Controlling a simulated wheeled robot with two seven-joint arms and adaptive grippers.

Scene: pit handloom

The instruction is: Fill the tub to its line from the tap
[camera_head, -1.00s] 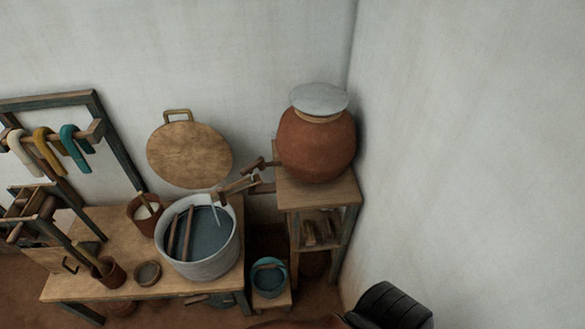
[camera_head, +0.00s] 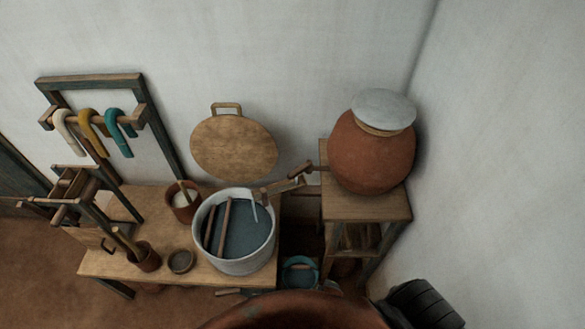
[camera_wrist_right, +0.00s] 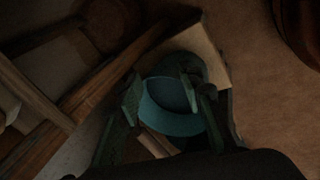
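The pale grey tub (camera_head: 238,266) stands on the wooden table and holds dark blue-grey water (camera_head: 246,232). Two wooden sticks (camera_head: 223,224) lean inside it. A wooden tap (camera_head: 285,184) reaches from the round clay pot (camera_head: 370,155) over the tub's right rim. A thin pale stream (camera_head: 255,210) shows below its spout. I cannot make out the fill line. My right gripper (camera_wrist_right: 168,98) shows in the right wrist view with its fingers apart, over a teal bucket (camera_wrist_right: 172,112); contact is unclear. The bucket also shows low beside the table (camera_head: 299,274). My left gripper is not in view.
The clay pot stands on a wooden stand (camera_head: 365,207) near the right wall. A round wooden lid (camera_head: 234,148) leans on the back wall. A white-filled pot (camera_head: 184,206), a small bowl (camera_head: 180,261) and a brown cup (camera_head: 147,260) sit left of the tub.

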